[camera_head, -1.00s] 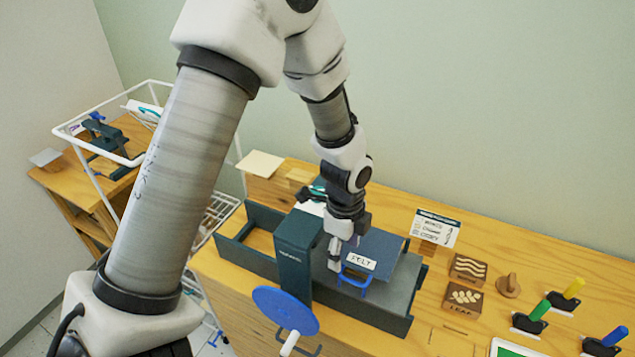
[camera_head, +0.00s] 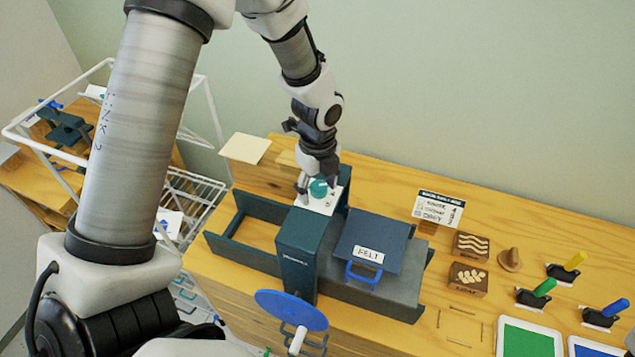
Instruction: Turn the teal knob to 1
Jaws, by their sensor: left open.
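The teal knob (camera_head: 318,188) sits on a white dial plate (camera_head: 325,204) on top of the dark press column (camera_head: 298,250). My left gripper (camera_head: 309,192) is open and points down over the plate, with its fingers close around or beside the knob. I cannot tell whether the fingers touch it. The plate's markings are too small to read, and the gripper hides part of the plate. My right gripper is not in view.
The press has a blue crank wheel (camera_head: 291,310) in front and a dark board labelled FELT (camera_head: 372,240) with a blue handle on its bed. A sign card (camera_head: 438,208), wooden stamp blocks (camera_head: 470,246) and coloured-handled tools (camera_head: 540,290) stand to the right.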

